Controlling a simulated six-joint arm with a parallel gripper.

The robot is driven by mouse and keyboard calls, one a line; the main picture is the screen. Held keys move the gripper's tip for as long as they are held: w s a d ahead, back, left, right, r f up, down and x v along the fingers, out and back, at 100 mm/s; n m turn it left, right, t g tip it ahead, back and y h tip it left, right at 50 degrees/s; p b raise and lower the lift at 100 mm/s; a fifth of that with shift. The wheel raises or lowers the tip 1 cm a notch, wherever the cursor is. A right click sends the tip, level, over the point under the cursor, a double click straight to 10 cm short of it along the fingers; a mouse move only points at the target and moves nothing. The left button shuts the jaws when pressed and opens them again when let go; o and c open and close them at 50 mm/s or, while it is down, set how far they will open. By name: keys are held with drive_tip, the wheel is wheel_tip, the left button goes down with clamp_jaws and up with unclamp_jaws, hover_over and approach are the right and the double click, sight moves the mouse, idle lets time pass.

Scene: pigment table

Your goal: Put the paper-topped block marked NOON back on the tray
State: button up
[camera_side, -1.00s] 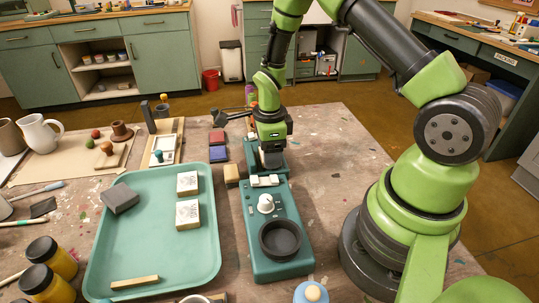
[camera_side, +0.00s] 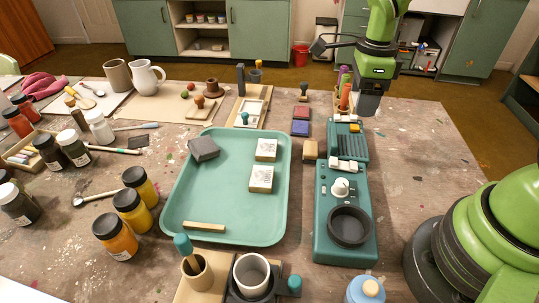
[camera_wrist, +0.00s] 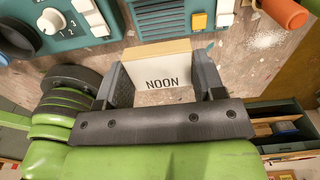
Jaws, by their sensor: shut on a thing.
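The block marked NOON (camera_wrist: 163,74) shows in the wrist view, its white paper face lettered and its wooden edge pale. It sits between the fingers of my gripper (camera_wrist: 163,88), which is shut on it. In the side view my gripper (camera_side: 368,102) is beyond the far end of the teal machine, right of and behind the tray; the block cannot be made out there. The teal tray (camera_side: 225,215) lies left of the machine. Two paper-topped blocks (camera_side: 266,150) (camera_side: 261,179), a dark grey block (camera_side: 204,149) and a wooden strip (camera_side: 204,227) lie on it.
The teal machine (camera_side: 325,225) with a dark round cup stands between the tray and my base. A small wooden block (camera_side: 310,151) and red and blue pads (camera_side: 301,120) lie by the tray's right side. Paint jars (camera_side: 131,211) stand left. The tray's middle and lower right are bare.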

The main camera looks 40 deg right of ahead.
drive_tip(key=w+a+n, duration=0.3)
drive_tip(key=a+n, duration=0.2)
drive_tip(key=a, duration=0.2)
drive_tip(key=n, duration=1.3)
hover_over(244, 207)
wheel_tip(244, 207, down, 8)
drive_tip(key=shift+r, duration=0.25)
drive_tip(key=shift+f, duration=2.6)
drive_tip(key=o, duration=1)
drive_tip(key=shift+f, duration=0.1)
